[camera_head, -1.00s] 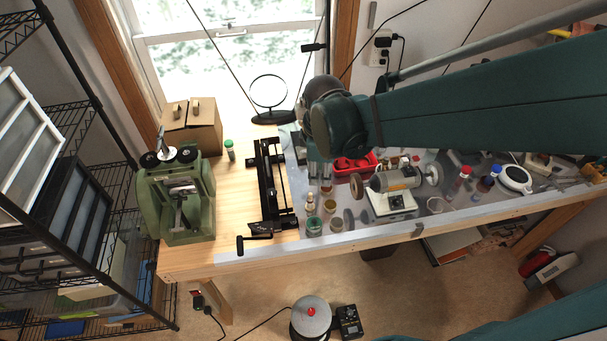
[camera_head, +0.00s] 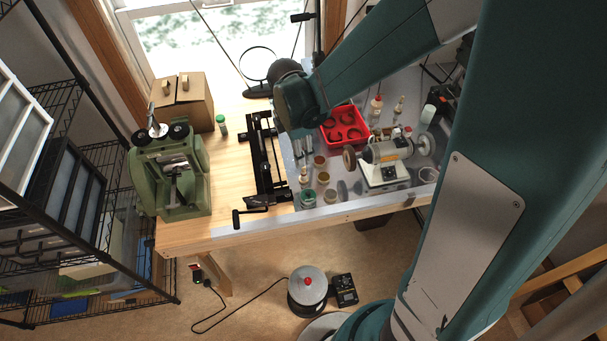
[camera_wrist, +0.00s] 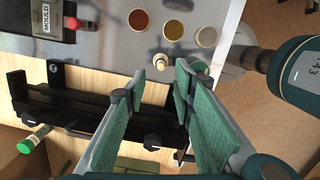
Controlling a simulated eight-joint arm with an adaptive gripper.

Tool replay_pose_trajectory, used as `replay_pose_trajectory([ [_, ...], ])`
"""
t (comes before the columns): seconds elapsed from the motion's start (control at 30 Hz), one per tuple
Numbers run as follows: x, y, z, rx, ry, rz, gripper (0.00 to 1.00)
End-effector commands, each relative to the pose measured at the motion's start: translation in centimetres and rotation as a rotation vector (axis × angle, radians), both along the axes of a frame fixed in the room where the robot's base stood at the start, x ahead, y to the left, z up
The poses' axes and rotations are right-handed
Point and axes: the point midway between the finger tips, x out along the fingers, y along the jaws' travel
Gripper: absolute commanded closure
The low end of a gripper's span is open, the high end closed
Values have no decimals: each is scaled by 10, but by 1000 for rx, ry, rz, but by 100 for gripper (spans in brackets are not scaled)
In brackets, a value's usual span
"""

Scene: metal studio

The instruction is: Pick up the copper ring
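I cannot make out a copper ring for certain in either view. A red tray (camera_head: 345,126) on the bench holds several dark ring-like or curved pieces, too small to tell their material. My gripper (camera_wrist: 163,78) shows in the wrist view with its two green-padded fingers apart and nothing between them. It points over the bench, near a black metal frame (camera_wrist: 90,100) and small jars. In the head view my wrist hides most of the gripper, left of the red tray.
A green rolling machine (camera_head: 170,170) and a cardboard box (camera_head: 182,100) stand at the left of the bench. A bench polisher (camera_head: 388,155) stands right of the small jars (camera_head: 323,178). The black frame (camera_head: 266,160) lies between. Bare wood (camera_head: 228,185) is clear by the green machine.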

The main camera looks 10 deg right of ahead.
Motion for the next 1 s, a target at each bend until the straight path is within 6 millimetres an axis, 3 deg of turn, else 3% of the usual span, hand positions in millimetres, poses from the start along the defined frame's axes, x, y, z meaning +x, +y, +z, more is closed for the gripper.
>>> replay_pose_trajectory([
  [0.27, 0, 0, -1, 0, 0, -1, 74],
  [0.7, 1, -3, -24, 0, -1, -2, 74],
  [1.0, 1, -3, -26, 0, -1, -2, 74],
])
